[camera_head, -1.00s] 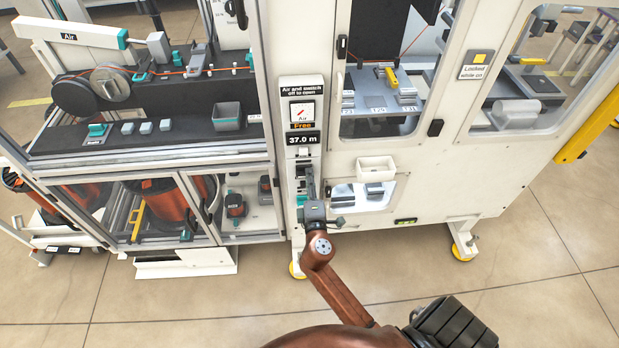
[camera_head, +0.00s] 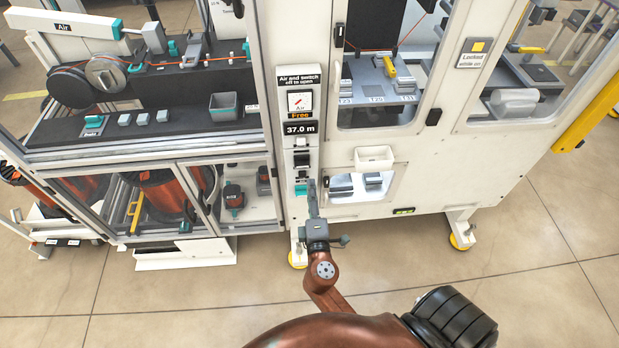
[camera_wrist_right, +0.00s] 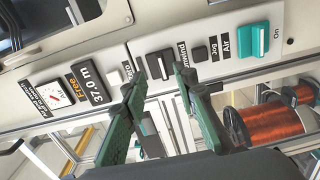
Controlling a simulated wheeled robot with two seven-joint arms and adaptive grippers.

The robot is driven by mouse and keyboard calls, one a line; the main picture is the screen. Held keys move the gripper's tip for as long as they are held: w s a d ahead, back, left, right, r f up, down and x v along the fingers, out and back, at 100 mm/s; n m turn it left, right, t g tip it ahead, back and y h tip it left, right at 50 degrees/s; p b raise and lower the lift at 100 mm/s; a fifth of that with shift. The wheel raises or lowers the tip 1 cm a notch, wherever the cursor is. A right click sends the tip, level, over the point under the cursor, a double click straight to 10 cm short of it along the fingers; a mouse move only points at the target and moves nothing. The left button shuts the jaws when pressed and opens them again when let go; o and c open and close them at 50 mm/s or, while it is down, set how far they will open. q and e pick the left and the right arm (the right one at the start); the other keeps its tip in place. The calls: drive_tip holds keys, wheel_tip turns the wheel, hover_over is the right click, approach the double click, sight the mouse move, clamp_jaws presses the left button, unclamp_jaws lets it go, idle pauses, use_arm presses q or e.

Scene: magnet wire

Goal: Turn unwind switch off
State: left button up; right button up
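The unwind switch is a black rocker in a white panel. It shows in the right wrist view (camera_wrist_right: 159,64), with the word "Unwind" beside it. In the head view it is a small dark part of the narrow control panel (camera_head: 302,160). My right gripper (camera_wrist_right: 158,77) is open, its green fingers apart on either side of the switch in the picture. I cannot tell whether they touch it. In the head view my right gripper (camera_head: 312,182) is in front of the panel's lower part, partly covering it. My left gripper is out of view.
A teal Air switch (camera_wrist_right: 253,40) marked "On" is on the same panel, with a Jog button (camera_wrist_right: 200,54) between. A display (camera_head: 300,128) reads 37.0 m; a sign above reads "Free". A small white bin (camera_head: 374,156) juts out to the right.

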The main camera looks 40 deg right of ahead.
drive_tip(key=v, duration=0.2)
drive_tip(key=shift+s+a, duration=0.15)
drive_tip(key=shift+s, duration=0.1)
drive_tip(key=shift+f, duration=0.1)
